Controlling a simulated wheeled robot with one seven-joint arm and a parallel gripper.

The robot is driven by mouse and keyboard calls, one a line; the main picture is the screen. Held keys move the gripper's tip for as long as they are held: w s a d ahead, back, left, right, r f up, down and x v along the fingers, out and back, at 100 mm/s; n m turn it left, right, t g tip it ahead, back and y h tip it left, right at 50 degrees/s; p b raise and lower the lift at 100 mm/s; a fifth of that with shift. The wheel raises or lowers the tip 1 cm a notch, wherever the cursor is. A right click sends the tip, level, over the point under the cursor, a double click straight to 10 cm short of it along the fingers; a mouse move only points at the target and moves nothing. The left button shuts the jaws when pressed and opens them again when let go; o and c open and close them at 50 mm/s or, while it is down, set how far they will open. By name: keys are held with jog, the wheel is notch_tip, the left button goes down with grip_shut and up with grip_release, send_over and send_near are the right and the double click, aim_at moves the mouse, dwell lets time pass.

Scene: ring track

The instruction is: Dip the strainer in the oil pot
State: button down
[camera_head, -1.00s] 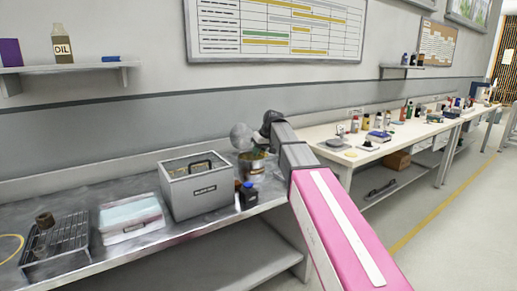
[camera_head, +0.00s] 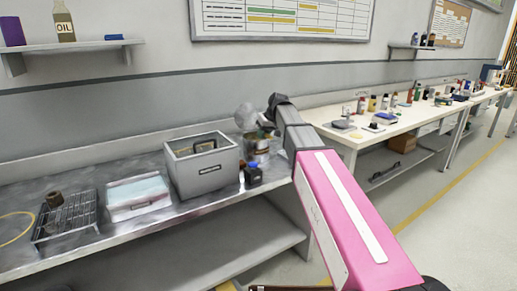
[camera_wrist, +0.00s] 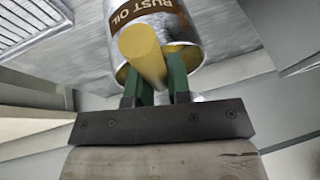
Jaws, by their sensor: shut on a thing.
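A rounded grey shape, seemingly the strainer's bowl (camera_head: 246,115), shows above the pot's left side. Whether it touches the pot I cannot tell. My gripper (camera_wrist: 157,92) has green fingers shut on a yellow rod, seemingly the strainer's handle (camera_wrist: 141,48). The rod overlaps the pot's front in the wrist view, where the bowl is hidden.
The grey box (camera_head: 200,170) stands close left of the pot. A pale lidded tray (camera_head: 137,196) and a wire rack (camera_head: 66,219) lie further left. A shelf (camera_head: 75,48) hangs above.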

jog(key=shift+r, duration=0.1)
dwell(0.3)
notch_tip(320, 180, up, 12)
jog(key=shift+r, duration=0.25)
dwell(1.6)
dwell(1.1)
notch_tip(320, 180, up, 4)
dwell(0.6)
dwell(0.4)
